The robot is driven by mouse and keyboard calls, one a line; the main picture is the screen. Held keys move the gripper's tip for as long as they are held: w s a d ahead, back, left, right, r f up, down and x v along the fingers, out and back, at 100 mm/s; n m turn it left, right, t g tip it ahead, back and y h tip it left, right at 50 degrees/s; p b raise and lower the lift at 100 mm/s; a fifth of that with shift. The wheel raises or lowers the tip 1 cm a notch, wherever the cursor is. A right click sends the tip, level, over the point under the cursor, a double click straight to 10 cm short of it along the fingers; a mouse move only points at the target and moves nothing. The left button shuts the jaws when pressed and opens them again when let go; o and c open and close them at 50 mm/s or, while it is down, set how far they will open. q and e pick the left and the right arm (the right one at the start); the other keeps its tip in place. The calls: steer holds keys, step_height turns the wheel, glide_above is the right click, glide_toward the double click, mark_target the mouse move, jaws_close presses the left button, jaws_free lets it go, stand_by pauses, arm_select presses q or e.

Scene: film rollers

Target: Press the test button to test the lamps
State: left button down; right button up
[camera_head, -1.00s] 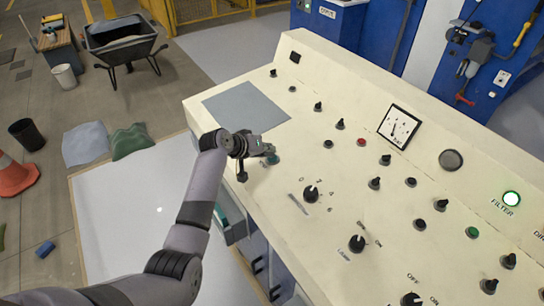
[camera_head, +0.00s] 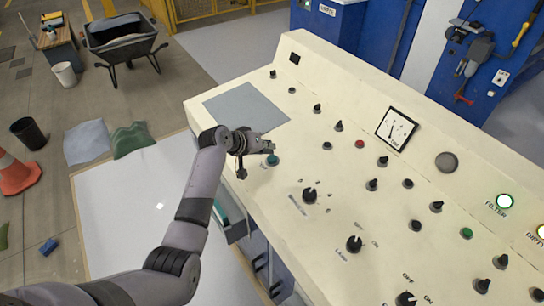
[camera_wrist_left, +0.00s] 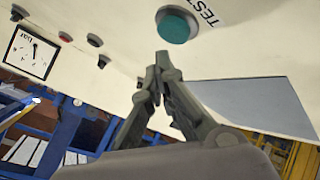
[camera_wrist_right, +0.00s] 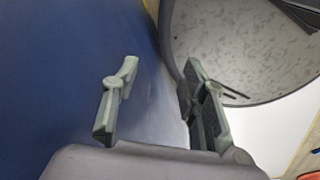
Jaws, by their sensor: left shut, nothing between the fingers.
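The teal test button (camera_head: 272,160) sits near the front edge of the cream control panel (camera_head: 275,205). In the left wrist view the button (camera_wrist_left: 175,26) is round and stands in a grey ring beside the printed word TEST. My left gripper (camera_head: 268,148) is shut and empty, right beside the button. In the left wrist view its closed fingertips (camera_wrist_left: 163,58) lie just below the button, with a small gap in the picture; I cannot tell the depth. The FILTER lamp (camera_head: 505,201) glows whitish green and the DIRTY lamp (camera_head: 541,231) glows yellow. My right gripper (camera_wrist_right: 160,67) is open and empty.
Black knobs, such as one rotary selector (camera_head: 309,194), and a square gauge (camera_head: 395,129) stand on the panel. A flat grey plate (camera_head: 245,106) lies behind my left gripper. Blue cabinets (camera_head: 385,40) stand beyond. A wheelbarrow (camera_head: 125,40) is at the far left.

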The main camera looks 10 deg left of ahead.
mark_target(267, 158)
arm_select(q)
steer(key=shift+s+a+r+p, duration=0.1)
steer(key=shift+r+p, duration=0.9)
steer(key=shift+r, duration=0.15)
steer(key=shift+s+a+r+p, duration=0.1)
steer(key=shift+r+p, duration=0.9)
steer(key=shift+r, duration=0.1)
steer(key=shift+f, duration=0.1)
